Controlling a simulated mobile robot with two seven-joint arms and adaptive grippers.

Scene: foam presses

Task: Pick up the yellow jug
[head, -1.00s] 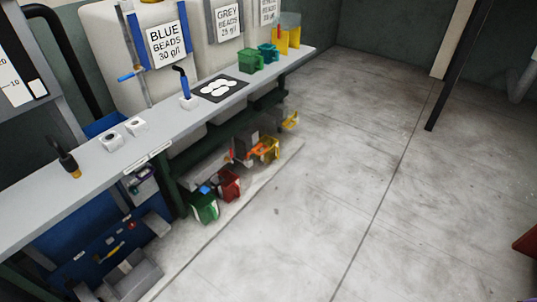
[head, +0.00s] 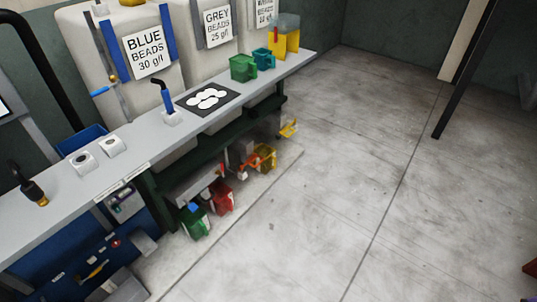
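Several yellow things show, and I cannot tell for sure which is the yellow jug. A yellow jug-like vessel (head: 264,158) sits low by the floor under the bench, partly mixed with orange and grey things. Another small yellow thing (head: 288,129) is just behind it. A tall yellow container (head: 283,42) with a greyish see-through upper part stands at the bench's far end. A green jug (head: 242,67) and a teal jug (head: 263,58) stand beside it on the bench. Neither of my grippers is in view.
The long grey bench (head: 130,160) runs along the left. A red vessel (head: 220,197) and a green vessel (head: 195,222) are low under it. Bead bins stand behind it. The concrete floor (head: 340,190) is clear in the middle. A dark post (head: 463,75) stands at right.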

